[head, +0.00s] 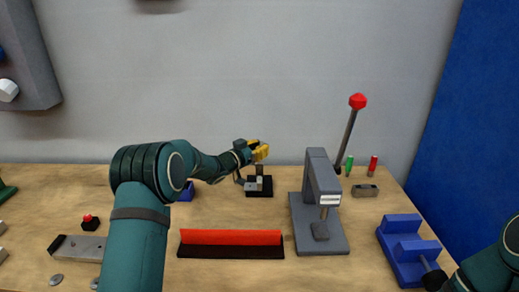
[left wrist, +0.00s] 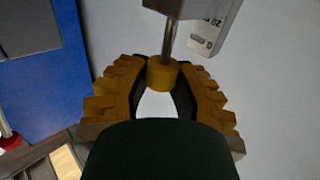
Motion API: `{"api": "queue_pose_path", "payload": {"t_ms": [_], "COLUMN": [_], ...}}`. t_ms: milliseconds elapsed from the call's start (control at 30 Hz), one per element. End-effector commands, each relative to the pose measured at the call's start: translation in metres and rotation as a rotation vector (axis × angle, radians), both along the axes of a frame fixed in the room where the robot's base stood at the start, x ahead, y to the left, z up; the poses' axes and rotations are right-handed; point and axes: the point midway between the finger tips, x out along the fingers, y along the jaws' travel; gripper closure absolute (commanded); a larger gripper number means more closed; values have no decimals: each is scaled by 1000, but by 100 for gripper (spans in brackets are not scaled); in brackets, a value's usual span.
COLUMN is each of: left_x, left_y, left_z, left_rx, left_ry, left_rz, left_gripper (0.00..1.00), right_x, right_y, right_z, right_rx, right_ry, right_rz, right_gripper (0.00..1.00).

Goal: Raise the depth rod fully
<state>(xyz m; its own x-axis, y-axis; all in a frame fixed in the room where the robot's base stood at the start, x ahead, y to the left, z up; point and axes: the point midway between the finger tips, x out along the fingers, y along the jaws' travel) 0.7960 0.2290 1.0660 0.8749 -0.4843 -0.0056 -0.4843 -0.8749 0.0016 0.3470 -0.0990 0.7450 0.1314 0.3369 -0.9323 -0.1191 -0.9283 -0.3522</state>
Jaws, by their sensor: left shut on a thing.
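In the head view, a small depth-gauge stand (head: 259,190) with a black base and a short grey post stands at the back middle of the table. My left gripper (head: 259,151), with yellow fingers, is at the top of this stand. In the left wrist view, a thin grey depth rod (left wrist: 169,40) carries a yellow knob (left wrist: 163,74). It runs into a grey body with a label marked 20 and 0 (left wrist: 203,35). My left gripper (left wrist: 164,85) is shut on the knob, one finger on each side. The rod's far end is hidden.
A grey press (head: 318,190) with a red-knobbed lever (head: 356,103) stands to the right. An orange-red bar on a black base (head: 231,240) lies in front. A blue fixture (head: 406,247) is at the right, near my right arm. A blue block (head: 187,192) sits behind my left arm.

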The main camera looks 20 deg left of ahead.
Motion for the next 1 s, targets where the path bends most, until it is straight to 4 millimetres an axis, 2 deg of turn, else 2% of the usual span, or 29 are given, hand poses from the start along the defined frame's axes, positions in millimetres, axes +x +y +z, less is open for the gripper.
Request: {"api": "queue_pose_path", "payload": {"t_ms": [67, 100, 167, 200, 500, 633, 767, 1000], "left_x": [1, 1, 1, 1, 0, -7, -24, -68], "left_y": [0, 0, 0, 0, 1, 5, 16, 39], "left_z": [4, 5, 5, 5, 3, 3, 3, 3], "left_rx": [-2, -2, -2, -2, -1, -3, -2, -2], "left_ry": [-9, -10, -10, -10, -6, -5, -4, -5], "left_rz": [0, 0, 0, 0, 0, 1, 4, 3], "left_gripper": [100, 72, 51, 43, 43, 43, 43, 43], "right_x": [0, 0, 0, 0, 0, 0, 0, 0], "right_y": [0, 0, 0, 0, 0, 0, 0, 0], "right_z": [0, 0, 0, 0, -1, 0, 0, 0], "right_rx": [0, 0, 0, 0, 0, 0, 0, 0], "right_ry": [0, 0, 0, 0, 0, 0, 0, 0], "right_rz": [0, 0, 0, 0, 0, 0, 0, 0], "right_gripper": [53, 53, 53, 53, 53, 53, 53, 53]}}
